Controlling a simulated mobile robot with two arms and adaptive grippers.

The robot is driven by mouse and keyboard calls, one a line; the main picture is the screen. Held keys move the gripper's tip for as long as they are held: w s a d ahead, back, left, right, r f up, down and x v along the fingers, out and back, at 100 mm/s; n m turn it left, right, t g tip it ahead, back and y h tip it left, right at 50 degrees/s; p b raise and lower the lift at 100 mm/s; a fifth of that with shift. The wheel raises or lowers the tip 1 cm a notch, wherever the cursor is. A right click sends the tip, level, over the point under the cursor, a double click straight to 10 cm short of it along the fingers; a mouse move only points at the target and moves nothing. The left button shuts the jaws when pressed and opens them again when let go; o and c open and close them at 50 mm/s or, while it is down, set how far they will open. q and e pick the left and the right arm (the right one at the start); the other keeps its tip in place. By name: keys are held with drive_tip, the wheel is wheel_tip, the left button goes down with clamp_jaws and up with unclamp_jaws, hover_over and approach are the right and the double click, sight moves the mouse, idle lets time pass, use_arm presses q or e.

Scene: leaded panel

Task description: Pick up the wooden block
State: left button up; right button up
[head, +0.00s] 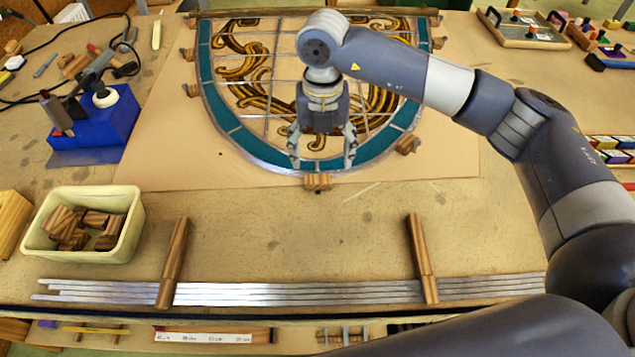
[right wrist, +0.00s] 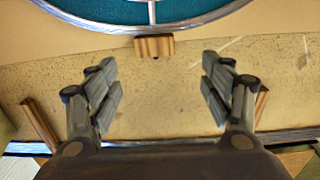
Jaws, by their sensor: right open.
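A small striped wooden block (head: 318,181) sits against the bottom edge of the leaded panel (head: 213,107) in the head view. It also shows in the right wrist view (right wrist: 154,46), top centre, beyond the fingertips. My right gripper (head: 322,166) is open above the panel's lower edge, its fingers apart and pointing down. In the right wrist view the open fingers (right wrist: 160,75) have nothing between them, and the block appears between their lines but farther off. I cannot see my left gripper.
Similar blocks (head: 408,144) stand around the panel's rim. A cream bin (head: 133,228) of wooden blocks stands at left, near a blue stand (head: 117,122). Metal strips (head: 310,292) lie along the front edge under two wooden bars (head: 173,262). Bare table lies between the bars.

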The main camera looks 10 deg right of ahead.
sight(318, 183)
wheel_tip(318, 183, down, 3)
drive_tip(key=shift+f+p, duration=0.15)
drive_tip(key=shift+p, duration=0.2)
drive_tip(key=shift+a+f+p, duration=0.15)
drive_tip(key=shift+f+p, duration=0.3)
drive_tip(key=shift+f, duration=0.15)
drive_tip(key=f, duration=0.1)
drive_tip(key=f+p, duration=0.1)
drive_tip(key=f, duration=0.1)
drive_tip(key=shift+a+f+p, duration=0.25)
drive_tip(key=shift+f+p, duration=0.05)
drive_tip(key=shift+f, duration=0.4)
drive_tip(key=c, duration=0.9)
